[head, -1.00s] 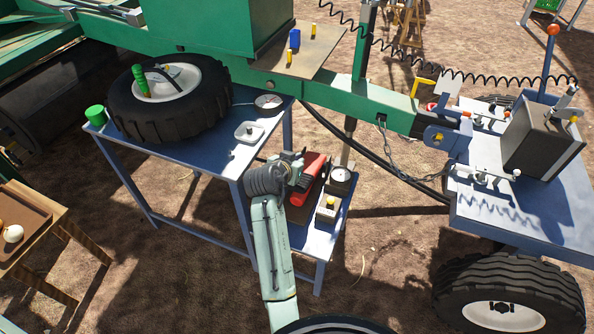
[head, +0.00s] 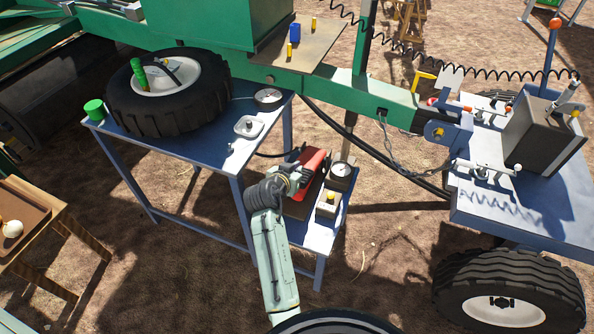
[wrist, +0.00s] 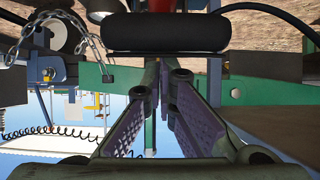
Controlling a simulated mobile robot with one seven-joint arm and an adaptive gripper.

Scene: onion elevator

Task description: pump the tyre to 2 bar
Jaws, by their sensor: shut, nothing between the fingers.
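The black tyre (head: 170,110) lies on its side on the blue table, with a green-handled part (head: 140,75) and a dark hose at its white rim. A round gauge (head: 270,97) sits beside it. My gripper (wrist: 157,70) is shut and empty. In the head view it is at the red unit's left side, partly hidden by my wrist. A black rounded bar (wrist: 165,32) is close before the fingertips; contact cannot be told.
A white dish (head: 249,128) sits near the table's front edge. A green beam (head: 340,90) runs behind the shelf, with a chain (head: 400,155) hanging from it. A trailer (head: 500,215) stands at right and a wooden table (head: 55,205) at left.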

